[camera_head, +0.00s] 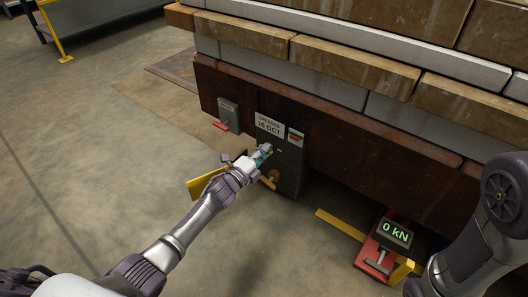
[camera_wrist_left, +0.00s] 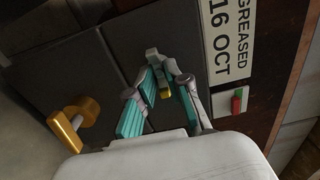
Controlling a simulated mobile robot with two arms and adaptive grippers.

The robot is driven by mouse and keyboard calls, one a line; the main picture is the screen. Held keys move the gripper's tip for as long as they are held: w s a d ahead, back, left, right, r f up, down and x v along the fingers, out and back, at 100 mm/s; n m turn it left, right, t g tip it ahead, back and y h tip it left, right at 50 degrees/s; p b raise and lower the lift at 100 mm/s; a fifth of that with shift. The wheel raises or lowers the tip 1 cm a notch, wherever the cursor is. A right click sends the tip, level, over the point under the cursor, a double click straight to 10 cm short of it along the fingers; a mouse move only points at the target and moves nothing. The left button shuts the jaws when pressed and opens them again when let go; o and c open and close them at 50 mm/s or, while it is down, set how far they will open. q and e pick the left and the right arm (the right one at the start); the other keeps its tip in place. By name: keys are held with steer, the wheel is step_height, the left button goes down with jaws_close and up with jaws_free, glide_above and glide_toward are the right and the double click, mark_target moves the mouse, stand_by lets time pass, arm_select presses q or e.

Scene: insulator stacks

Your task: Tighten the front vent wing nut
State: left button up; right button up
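A dark box (camera_head: 289,170) is on the front of the rust-brown base, with a label (camera_head: 269,124) reading "GREASED 16 OCT"; the label also shows in the left wrist view (camera_wrist_left: 229,38). My left gripper (camera_head: 265,153) is at the box front, just below the label. In the left wrist view my left gripper's teal-padded fingers (camera_wrist_left: 157,80) are drawn together around a small brass piece (camera_wrist_left: 166,94), which looks like the wing nut. Most of it is hidden by the fingers. A larger brass knob (camera_wrist_left: 87,109) is beside them, apart. My right gripper is outside the view.
A grey switch box (camera_head: 228,114) with a red handle is left of the dark box. A red jack (camera_head: 376,257) with a "0 kN" display (camera_head: 396,232) stands at the lower right. Stacked blocks (camera_head: 330,60) rise above. The floor (camera_head: 90,170) at left is clear.

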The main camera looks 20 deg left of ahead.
arm_select(q)
steer(key=shift+o, duration=1)
steer(key=shift+w+d+r, duration=0.15)
steer(key=shift+d, duration=0.25)
steer(key=shift+a, duration=0.1)
steer(key=v, duration=1.2)
